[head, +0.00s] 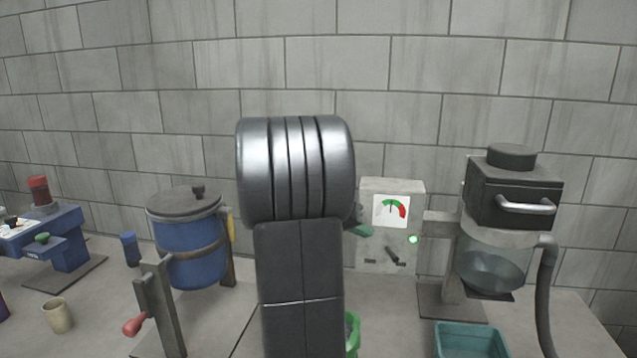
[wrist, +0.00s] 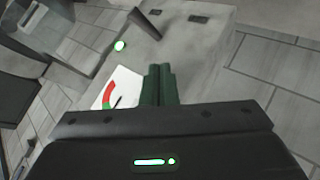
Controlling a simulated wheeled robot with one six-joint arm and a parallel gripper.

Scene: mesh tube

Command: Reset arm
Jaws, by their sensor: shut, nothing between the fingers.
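My gripper (wrist: 160,70) shows in the wrist view as two dark green fingers pressed together, with nothing between them. It points toward the grey panel with a red, white and green dial (wrist: 118,96). In the head view my arm fills the middle and hides most of the gripper. Only a bit of green finger (head: 360,229) shows to the right of the arm, in front of the panel (head: 388,252). I cannot tell the gap between the fingers and the panel.
A blue lidded drum (head: 190,250) with a red-handled crank stands left of my arm. A glass-bowled machine (head: 490,262) with a hose stands right. A teal bin (head: 470,330) is at the lower right; a bright green object (head: 352,335) is partly hidden. A beige mug (head: 58,316) stands far left.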

